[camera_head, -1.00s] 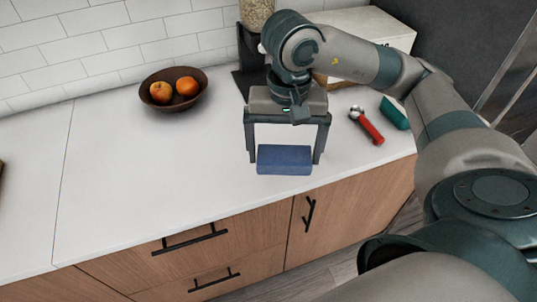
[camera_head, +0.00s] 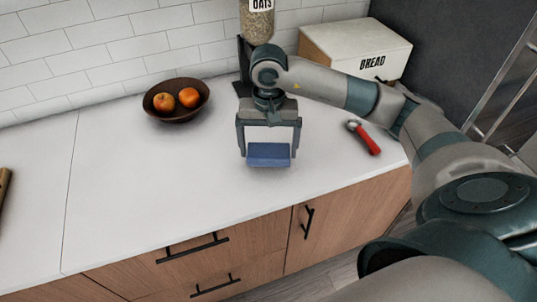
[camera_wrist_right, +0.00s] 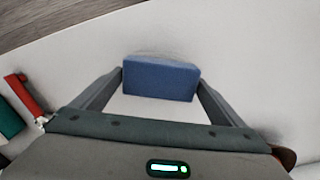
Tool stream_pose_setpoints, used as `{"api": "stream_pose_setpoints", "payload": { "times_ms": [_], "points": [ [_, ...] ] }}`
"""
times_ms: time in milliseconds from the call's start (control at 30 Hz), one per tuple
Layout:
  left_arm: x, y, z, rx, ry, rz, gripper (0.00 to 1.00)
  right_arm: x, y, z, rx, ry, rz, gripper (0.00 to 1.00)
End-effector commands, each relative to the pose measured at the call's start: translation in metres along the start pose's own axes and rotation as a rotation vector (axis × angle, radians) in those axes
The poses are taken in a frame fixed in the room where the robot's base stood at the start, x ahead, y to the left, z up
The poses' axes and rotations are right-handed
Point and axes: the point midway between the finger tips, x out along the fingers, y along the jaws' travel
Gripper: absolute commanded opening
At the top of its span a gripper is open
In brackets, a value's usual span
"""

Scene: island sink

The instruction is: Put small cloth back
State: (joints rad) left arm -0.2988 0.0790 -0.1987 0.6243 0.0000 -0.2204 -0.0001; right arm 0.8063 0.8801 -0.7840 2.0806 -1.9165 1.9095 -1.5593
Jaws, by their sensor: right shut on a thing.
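The small blue cloth (camera_head: 268,155) is a folded block at the front part of the white counter. My right gripper (camera_head: 268,152) is shut on it, one finger at each short end. The right wrist view shows the blue cloth (camera_wrist_right: 160,79) between the two fingertips (camera_wrist_right: 162,82). I cannot tell for sure whether the cloth touches the counter. My left gripper is not in view.
An oats dispenser (camera_head: 257,22) and a bread box (camera_head: 345,45) stand behind my right arm. A red-handled scoop (camera_head: 368,140) lies to the right. The white counter (camera_head: 150,190) is clear left of the cloth.

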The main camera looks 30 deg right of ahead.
Motion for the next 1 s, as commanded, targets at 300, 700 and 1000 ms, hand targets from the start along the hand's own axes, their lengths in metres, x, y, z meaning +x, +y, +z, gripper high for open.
{"api": "stream_pose_setpoints", "payload": {
  "times_ms": [300,700,1000],
  "points": [
    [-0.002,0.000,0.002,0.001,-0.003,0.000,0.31,0.002,0.000,0.001,0.000,-0.002,0.000,0.75],
    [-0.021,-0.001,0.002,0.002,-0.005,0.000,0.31,0.037,0.000,0.001,-0.001,-0.002,0.000,0.75],
    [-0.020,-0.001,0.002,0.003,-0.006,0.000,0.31,0.040,0.000,0.001,-0.001,0.000,-0.001,1.00]
  ]
}}
